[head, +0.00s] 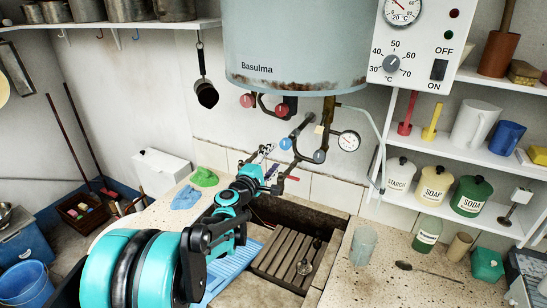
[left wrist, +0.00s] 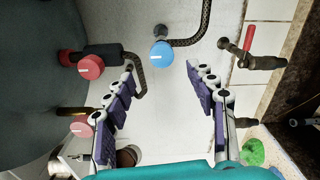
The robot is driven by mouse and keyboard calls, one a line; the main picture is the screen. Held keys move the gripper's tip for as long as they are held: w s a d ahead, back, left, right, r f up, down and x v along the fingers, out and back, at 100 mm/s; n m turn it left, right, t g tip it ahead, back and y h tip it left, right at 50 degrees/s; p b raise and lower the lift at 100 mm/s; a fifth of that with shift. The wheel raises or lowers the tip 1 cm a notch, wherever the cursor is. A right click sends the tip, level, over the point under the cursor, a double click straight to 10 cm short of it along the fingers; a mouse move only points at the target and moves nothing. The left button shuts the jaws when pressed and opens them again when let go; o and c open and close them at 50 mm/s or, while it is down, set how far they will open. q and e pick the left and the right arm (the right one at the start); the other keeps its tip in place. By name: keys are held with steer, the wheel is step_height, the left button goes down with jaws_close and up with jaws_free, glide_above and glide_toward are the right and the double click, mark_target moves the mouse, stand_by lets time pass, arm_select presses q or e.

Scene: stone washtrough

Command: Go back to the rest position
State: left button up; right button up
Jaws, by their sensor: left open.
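My left arm reaches in from the lower left of the head view, over the stone trough (head: 338,232). Its gripper (head: 268,158) is near the pipes and taps under the boiler (head: 290,45). In the left wrist view the gripper (left wrist: 168,92) has its two purple-padded fingers spread wide, with nothing between them. Beyond the fingers are a blue knob (left wrist: 162,55) and a red-handled tap (left wrist: 243,48). Whether any finger touches the pipework is unclear. My right gripper is not in view.
Green (head: 204,177) and blue (head: 186,197) cloths lie left. A pressure gauge (head: 348,142) hangs right of the gripper.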

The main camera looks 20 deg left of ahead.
arm_select(q)
steer(key=s+d+f+m+g+h+b, duration=0.25)
steer(key=s+d+f+m, duration=0.3)
steer(key=s+d, duration=0.3)
steer(key=s+d+f+m+g+h+b, duration=0.15)
steer(key=s+d+f+m+g, duration=0.25)
steer(key=s+d+m, duration=0.5)
steer(key=s+a+f+m+g+y+b, duration=0.1)
steer(key=s+f+m+g+y+b, duration=0.3)
steer(key=s+f, duration=0.8)
steer(key=s+m, duration=0.1)
steer(key=s, duration=0.3)
steer(key=shift+s+a+f+y, duration=0.15)
steer(key=shift+f+y, duration=0.15)
steer(key=shift+f, duration=0.1)
